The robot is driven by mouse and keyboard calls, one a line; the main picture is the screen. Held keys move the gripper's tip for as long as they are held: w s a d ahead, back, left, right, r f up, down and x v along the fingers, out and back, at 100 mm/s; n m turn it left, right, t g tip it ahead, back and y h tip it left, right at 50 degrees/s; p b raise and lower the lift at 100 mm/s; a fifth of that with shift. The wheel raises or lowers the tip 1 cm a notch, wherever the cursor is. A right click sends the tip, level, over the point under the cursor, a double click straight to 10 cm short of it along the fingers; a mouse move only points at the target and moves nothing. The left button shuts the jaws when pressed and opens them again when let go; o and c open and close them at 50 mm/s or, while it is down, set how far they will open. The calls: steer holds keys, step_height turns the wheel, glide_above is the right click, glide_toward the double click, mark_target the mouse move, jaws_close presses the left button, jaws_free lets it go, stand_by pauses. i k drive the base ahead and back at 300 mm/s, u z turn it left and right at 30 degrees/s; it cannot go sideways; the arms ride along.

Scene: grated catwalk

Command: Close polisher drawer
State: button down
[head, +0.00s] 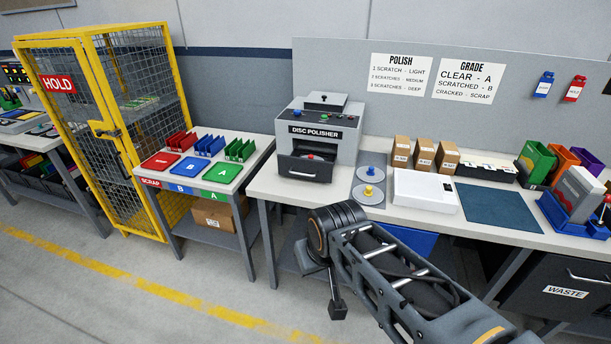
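The disc polisher (316,133) is a grey box machine with a dark label strip, standing on the white workbench. Its dark drawer (305,168) sticks out of the front, open, with a handle on its face. A small coloured item shows inside the drawer, partly hidden by its front. My arm reaches in from the lower right, its rounded joint below and in front of the bench, apart from the drawer. A small dark part hangs below that joint; I cannot tell whether it is my gripper or how its fingers stand.
Pads with yellow and blue knobs (368,193) and a white box (425,191) stand right of the polisher. A lower table (222,207) with red, blue and green trays stands left, near a yellow cage (110,125). The floor (150,290) at front left is clear.

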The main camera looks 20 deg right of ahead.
mark_target(293, 165)
steer(key=u, duration=0.5)
steer(key=i, duration=1.25)
steer(key=z, duration=0.9)
